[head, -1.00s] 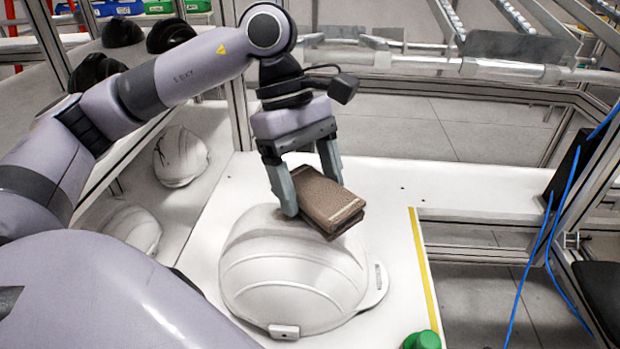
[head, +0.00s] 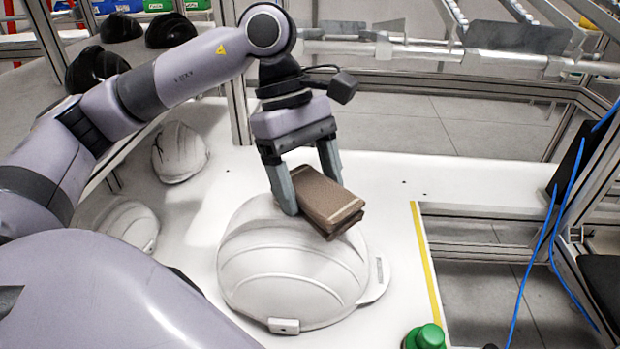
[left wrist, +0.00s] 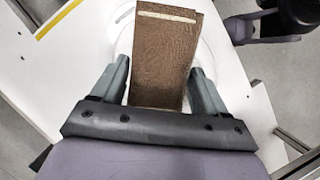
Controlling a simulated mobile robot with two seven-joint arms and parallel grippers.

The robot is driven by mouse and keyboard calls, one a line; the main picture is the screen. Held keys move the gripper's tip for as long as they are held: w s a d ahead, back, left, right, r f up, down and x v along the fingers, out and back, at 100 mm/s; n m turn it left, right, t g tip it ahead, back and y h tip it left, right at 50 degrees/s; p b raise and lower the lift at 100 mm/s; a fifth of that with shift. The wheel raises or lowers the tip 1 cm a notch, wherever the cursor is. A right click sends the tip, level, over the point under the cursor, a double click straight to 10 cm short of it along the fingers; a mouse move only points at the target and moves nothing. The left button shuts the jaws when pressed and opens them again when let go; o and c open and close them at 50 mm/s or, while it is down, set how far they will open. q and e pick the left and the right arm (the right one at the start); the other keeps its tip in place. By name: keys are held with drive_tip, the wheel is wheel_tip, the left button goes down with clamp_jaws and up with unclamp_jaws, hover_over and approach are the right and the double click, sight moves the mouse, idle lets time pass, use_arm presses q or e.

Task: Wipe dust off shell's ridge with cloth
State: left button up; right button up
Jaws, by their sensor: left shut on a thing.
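A white helmet shell (head: 285,270) lies dome up on the white table in the middle of the head view. Its raised ridge bands run across the dome, and grey smudges show on its upper part. My left gripper (head: 312,208) is shut on a folded brown cloth (head: 328,198), at the shell's far upper side. The cloth overlaps the top of the shell; I cannot tell for sure whether it touches. In the left wrist view the cloth (left wrist: 163,60) sits between the two fingers and hides most of the shell. My right gripper is not in view.
Two more white shells, one with dark cracks (head: 180,152) and one plain (head: 130,222), lie at the left. Black shells (head: 171,31) stand behind. A green-capped thing (head: 425,337) is at the near right, close to a yellow edge stripe (head: 427,265). The table right of the cloth is clear.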

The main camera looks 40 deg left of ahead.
sight(262, 203)
use_arm(q)
drive_tip(key=shift+s+a+b, duration=0.45)
drive_tip(key=shift+s+a, duration=0.15)
drive_tip(key=shift+a, duration=0.35)
drive_tip(key=shift+s+a+r+b, duration=0.1)
drive_tip(key=shift+s+a+b, duration=0.3)
drive_tip(key=shift+a, duration=0.3)
drive_tip(key=shift+s+a+b, duration=0.3)
drive_tip(key=shift+s+a, duration=0.05)
drive_tip(key=shift+a, duration=0.15)
drive_tip(key=shift+s+a+b, duration=0.6)
drive_tip(key=shift+s+a, duration=0.1)
drive_tip(key=shift+a, duration=0.35)
drive_tip(key=shift+f, duration=0.2)
drive_tip(key=shift+w+d+r, duration=0.15)
drive_tip(key=shift+w+d, duration=0.2)
drive_tip(key=shift+d, duration=0.3)
drive_tip(key=shift+w+d+p, duration=0.35)
drive_tip(key=shift+w+d, duration=0.2)
drive_tip(key=shift+d, duration=0.3)
drive_tip(key=shift+w+d+p, duration=0.35)
drive_tip(key=shift+w+d, duration=0.25)
drive_tip(key=shift+d, duration=0.3)
drive_tip(key=shift+w+d+p, duration=0.35)
drive_tip(key=shift+w+d, duration=0.2)
drive_tip(key=shift+d, duration=0.3)
